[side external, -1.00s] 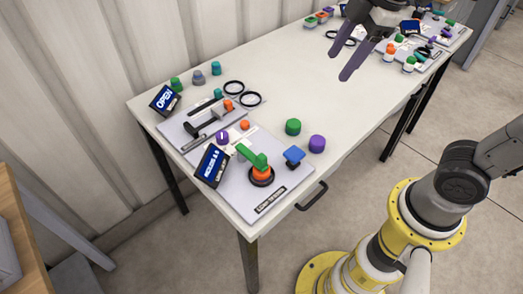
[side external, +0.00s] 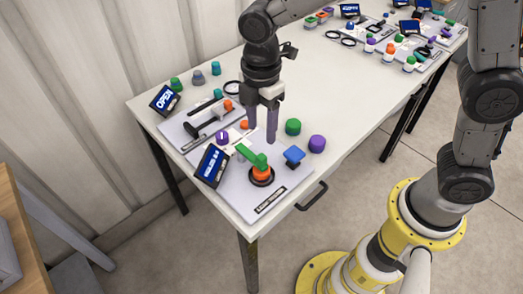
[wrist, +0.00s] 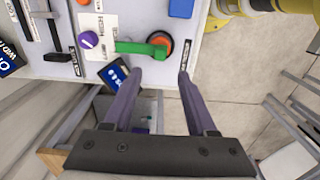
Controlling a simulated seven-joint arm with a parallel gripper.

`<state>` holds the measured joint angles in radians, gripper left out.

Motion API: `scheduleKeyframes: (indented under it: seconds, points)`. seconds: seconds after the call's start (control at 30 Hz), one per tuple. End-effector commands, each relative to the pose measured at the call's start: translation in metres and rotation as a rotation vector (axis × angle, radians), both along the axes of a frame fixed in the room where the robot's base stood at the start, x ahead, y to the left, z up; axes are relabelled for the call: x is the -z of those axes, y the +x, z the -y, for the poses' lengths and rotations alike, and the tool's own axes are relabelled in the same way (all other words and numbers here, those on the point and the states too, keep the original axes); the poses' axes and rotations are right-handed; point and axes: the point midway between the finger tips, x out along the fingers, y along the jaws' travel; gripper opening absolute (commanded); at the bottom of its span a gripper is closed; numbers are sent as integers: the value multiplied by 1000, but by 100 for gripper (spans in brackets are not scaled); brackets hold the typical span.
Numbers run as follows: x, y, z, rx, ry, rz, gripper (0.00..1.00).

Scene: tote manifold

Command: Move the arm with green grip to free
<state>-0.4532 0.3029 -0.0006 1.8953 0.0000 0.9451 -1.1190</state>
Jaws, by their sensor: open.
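The arm with the green grip (side external: 251,156) sits on an orange hub (side external: 261,173) with a black ring, on the near grey panel. In the side view the green grip points to the upper left from the hub. In the wrist view the green grip (wrist: 140,48) lies across the picture, left of the orange hub (wrist: 161,43). My gripper (side external: 262,138) is open and empty, above and behind the green grip in the side view. In the wrist view the two purple fingers of my gripper (wrist: 160,78) point toward the hub, apart from it.
A blue knob (side external: 294,155) stands right of the hub. Loose green (side external: 293,127) and purple (side external: 317,144) cylinders stand beside the panel. A tilted dark display (side external: 212,165) stands left of the green grip. A purple dial (side external: 222,138) is behind it. The table's middle is clear.

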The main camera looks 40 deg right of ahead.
Motion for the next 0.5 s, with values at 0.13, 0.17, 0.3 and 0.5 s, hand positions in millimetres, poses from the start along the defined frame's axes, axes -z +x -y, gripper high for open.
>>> scheduleKeyframes:
  seconds: [0.13, 0.17, 0.3, 0.5]
  points:
    - [31, -1, 1, 1, -2, -5, 57]
    - [37, -1, 1, 1, -2, -5, 57]
    - [61, -1, 1, 1, -2, -5, 57]
    - [82, 0, 1, 1, -1, -1, 57]
